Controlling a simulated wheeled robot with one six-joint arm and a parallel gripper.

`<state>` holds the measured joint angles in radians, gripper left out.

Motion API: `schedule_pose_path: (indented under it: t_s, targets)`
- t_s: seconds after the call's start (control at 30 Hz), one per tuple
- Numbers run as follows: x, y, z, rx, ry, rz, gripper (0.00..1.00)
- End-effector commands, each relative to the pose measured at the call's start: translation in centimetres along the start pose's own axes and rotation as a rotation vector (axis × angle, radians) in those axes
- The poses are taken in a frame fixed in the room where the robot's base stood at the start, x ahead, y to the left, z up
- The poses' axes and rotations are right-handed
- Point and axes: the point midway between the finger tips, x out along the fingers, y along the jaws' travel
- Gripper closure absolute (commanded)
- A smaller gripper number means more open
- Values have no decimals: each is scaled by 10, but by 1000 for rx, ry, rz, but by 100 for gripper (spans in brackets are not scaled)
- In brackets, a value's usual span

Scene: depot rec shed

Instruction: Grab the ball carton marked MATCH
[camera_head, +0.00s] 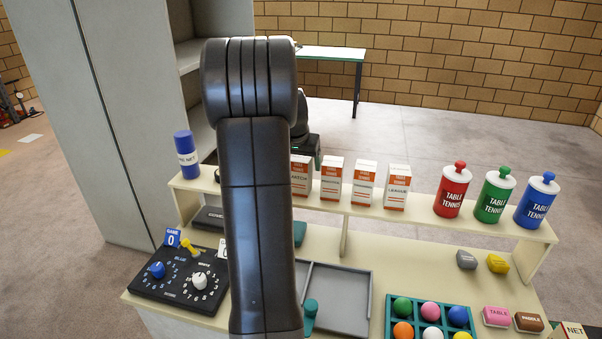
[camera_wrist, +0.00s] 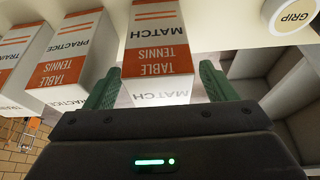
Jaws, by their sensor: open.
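The MATCH carton (camera_wrist: 157,42), white with an orange TABLE TENNIS band, stands between the two green fingers of my gripper (camera_wrist: 159,70) in the wrist view, which is upside down. The fingers are open, one on each side of the carton; I cannot tell whether either touches it. In the head view the MATCH carton (camera_head: 301,180) stands on the raised shelf, its left part hidden by my arm. My gripper is mostly hidden behind my arm there.
The PRACTICE carton (camera_wrist: 78,52) stands close beside it, with the TRAINING carton (camera_wrist: 20,62) beyond. A LEAGUE carton (camera_head: 397,187) and red, green and blue canisters (camera_head: 494,197) stand further right on the shelf (camera_head: 430,222). A GRIP roll (camera_wrist: 289,14) is on the other side.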

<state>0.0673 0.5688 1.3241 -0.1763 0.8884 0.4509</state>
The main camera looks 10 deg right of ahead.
Motion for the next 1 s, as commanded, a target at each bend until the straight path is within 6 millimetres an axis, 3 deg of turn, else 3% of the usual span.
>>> schedule_pose_path:
  t_s: [0.27, 0.53, 0.83, 1.0]
  targets:
    - [4, 0, 0, 0, 2, -1, 22]
    - [3, 0, 0, 0, 2, -1, 72]
    - [-2, 0, -2, 0, 3, -1, 72]
    - [-27, 0, -13, 0, 7, -2, 72]
